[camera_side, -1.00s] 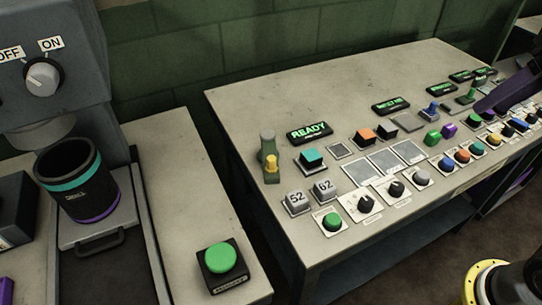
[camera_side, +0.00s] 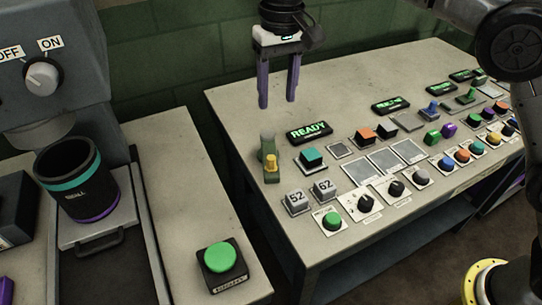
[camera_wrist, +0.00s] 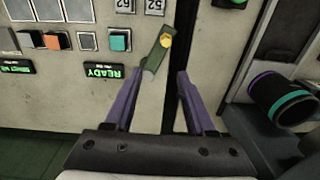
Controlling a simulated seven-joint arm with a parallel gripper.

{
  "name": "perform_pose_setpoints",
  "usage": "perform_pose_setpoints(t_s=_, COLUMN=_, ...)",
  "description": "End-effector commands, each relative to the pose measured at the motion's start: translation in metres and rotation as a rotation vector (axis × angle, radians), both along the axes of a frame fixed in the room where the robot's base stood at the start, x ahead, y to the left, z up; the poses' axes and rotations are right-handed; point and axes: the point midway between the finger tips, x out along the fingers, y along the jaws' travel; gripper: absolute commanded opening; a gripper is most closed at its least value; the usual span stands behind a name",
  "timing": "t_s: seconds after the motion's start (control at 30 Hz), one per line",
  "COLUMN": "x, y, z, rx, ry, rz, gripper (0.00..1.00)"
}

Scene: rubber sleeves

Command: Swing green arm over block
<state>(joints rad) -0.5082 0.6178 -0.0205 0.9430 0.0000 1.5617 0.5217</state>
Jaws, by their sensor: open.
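The green arm (camera_side: 267,145) is a short olive bar with a yellow knob (camera_side: 270,161), at the left end of the grey table. It also shows in the wrist view (camera_wrist: 152,60), slanted, just ahead of and between the fingertips. A teal block (camera_side: 312,155) sits on a dark-edged pad to its right, and the wrist view shows it (camera_wrist: 118,40) left of the arm. The green arm is beside the block, not over it. My gripper (camera_side: 277,102) has purple fingers, open and empty, pointing down above and behind the green arm.
A READY sign (camera_side: 310,132) lies close behind the teal block. Grey blocks marked 52 (camera_side: 296,200) and 62 (camera_side: 324,187) stand in front. An orange block (camera_side: 365,134) and several knobs and buttons fill the table to the right. A black cup (camera_side: 72,180) stands left.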

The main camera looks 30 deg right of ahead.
Motion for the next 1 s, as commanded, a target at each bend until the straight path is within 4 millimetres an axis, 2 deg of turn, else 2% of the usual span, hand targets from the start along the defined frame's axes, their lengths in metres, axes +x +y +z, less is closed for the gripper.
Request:
perform_pose_setpoints(t_s=0.03, x=-0.002, y=0.007, z=-0.012, rx=-0.011, ry=0.020, rz=0.014, gripper=0.55)
perform_pose_setpoints(t_s=0.1, x=-0.004, y=0.013, z=-0.021, rx=-0.019, ry=0.034, rz=0.025, gripper=0.55)
perform_pose_setpoints(t_s=0.2, x=-0.007, y=0.017, z=-0.026, rx=-0.022, ry=0.037, rz=0.034, gripper=0.55)
perform_pose_setpoints(t_s=0.37, x=-0.007, y=0.016, z=-0.046, rx=-0.023, ry=0.039, rz=0.033, gripper=0.55)
perform_pose_setpoints(t_s=0.8, x=-0.007, y=0.015, z=-0.130, rx=-0.022, ry=0.038, rz=0.032, gripper=0.55)
perform_pose_setpoints(t_s=1.0, x=-0.006, y=0.016, z=-0.152, rx=-0.021, ry=0.035, rz=0.032, gripper=0.55)
